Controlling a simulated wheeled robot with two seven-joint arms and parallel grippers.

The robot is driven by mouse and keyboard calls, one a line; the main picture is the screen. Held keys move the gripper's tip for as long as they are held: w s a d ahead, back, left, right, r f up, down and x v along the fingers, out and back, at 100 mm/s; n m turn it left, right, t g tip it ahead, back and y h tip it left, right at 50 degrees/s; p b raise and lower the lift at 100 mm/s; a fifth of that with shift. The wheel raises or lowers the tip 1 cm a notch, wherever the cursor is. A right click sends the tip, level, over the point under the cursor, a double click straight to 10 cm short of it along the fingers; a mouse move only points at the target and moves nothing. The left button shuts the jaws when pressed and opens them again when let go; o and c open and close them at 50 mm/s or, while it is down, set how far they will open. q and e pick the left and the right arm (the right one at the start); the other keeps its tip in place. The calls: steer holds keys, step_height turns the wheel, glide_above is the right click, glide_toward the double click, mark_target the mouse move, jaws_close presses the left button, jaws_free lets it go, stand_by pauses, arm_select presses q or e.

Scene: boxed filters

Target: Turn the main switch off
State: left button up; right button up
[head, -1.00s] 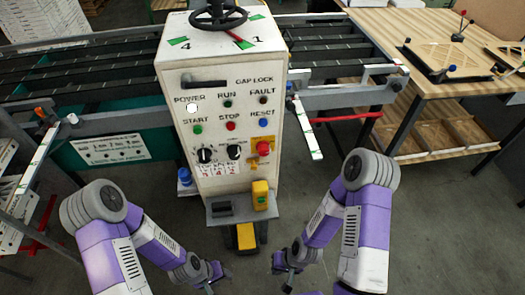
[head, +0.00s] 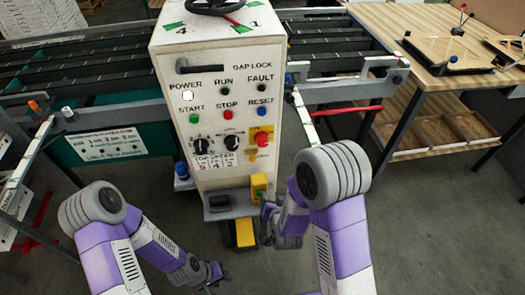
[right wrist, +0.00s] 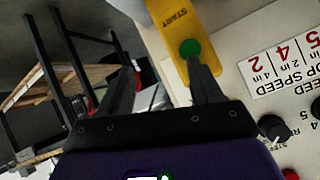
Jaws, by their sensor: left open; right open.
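The control cabinet (head: 205,75) stands upright in the middle of the head view. A red rotary knob on a yellow plate (head: 263,138), which looks like the main switch, sits at the right of its front panel; its exact setting is too small to tell. In the right wrist view I cannot make this knob out. My right gripper (head: 267,212) is open and empty, low in front of the cabinet beside the yellow START box (head: 259,187). That box also shows upside down between and beyond the fingers (right wrist: 187,45). My left gripper (head: 214,272) is open, low and left, away from the cabinet.
Two black selector knobs (head: 232,142) and several coloured buttons lie near the red knob. A grey ledge (head: 219,211) juts out below the panel. A roller conveyor (head: 85,70) runs behind, and a wooden table (head: 430,50) stands right.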

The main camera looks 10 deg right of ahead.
mark_target(263, 145)
steer(key=w+a+r+m+t+h+b, duration=0.15)
steer(key=r+t, duration=0.25)
steer(key=r, duration=0.4)
steer(key=w+a+r+m+t+y, duration=0.1)
steer(key=w+r+t, duration=0.15)
steer(key=r, duration=0.55)
arm_select(q)
steer(key=shift+w+f, duration=0.25)
steer(key=shift+f, duration=0.35)
steer(key=shift+w+f, duration=0.2)
steer(key=shift+f, duration=0.4)
arm_select(e)
steer(key=shift+n+t+h, duration=0.25)
steer(key=w, duration=0.7)
steer(key=shift+d+f, duration=0.2)
steer(key=shift+f, duration=0.05)
steer(key=shift+c, duration=0.5)
steer(key=c, duration=1)
